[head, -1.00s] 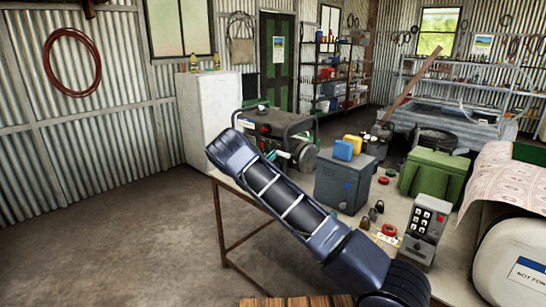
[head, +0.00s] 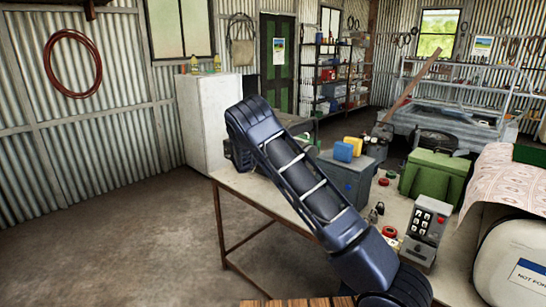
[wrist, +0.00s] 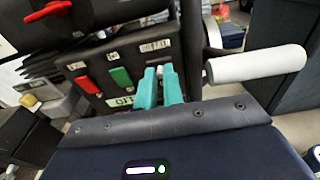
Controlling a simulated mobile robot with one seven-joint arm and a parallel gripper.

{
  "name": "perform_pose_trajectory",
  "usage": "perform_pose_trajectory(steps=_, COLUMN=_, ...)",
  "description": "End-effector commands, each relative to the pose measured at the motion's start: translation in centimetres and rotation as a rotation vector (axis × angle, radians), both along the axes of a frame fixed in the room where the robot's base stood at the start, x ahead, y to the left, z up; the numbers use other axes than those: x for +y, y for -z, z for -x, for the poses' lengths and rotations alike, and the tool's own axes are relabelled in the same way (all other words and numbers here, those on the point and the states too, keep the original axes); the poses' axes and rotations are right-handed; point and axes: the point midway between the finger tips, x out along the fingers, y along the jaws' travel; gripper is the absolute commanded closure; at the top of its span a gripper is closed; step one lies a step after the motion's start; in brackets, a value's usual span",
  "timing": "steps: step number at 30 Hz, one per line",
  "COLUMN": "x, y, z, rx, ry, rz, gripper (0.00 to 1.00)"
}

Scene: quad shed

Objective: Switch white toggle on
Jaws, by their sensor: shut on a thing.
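The dark generator panel (wrist: 102,64) fills the upper left of the wrist view, with small labels above its switches. A red rocker (wrist: 84,84) and a green rocker (wrist: 121,77) sit left of my gripper. My gripper (wrist: 161,71) has teal fingers closed at the panel's right part, below a small label. Only a bit of the white toggle (wrist: 167,69) shows between the fingertips; its exact tilt is hidden. A plate reading OFF lies just left of the fingers. In the head view my arm covers the generator and gripper.
A white cylindrical handle (wrist: 258,64) sticks out right of my fingers. A red lever (wrist: 48,11) is at upper left. In the head view, a grey-blue box (head: 345,180), a green case (head: 435,177) and a keypad box (head: 427,232) stand on the bench.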

Motion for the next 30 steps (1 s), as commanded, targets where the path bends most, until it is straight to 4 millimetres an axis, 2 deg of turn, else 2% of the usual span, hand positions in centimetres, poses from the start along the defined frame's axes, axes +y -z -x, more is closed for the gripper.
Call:
perform_pose_trajectory(steps=13, x=-0.3, y=-1.3, z=-0.3, rx=0.21, ry=0.0, rz=-0.215, gripper=1.0)
perform_pose_trajectory(steps=30, x=-0.3, y=-1.5, z=-0.3, rx=0.269, ry=0.0, rz=-0.268, gripper=1.0)
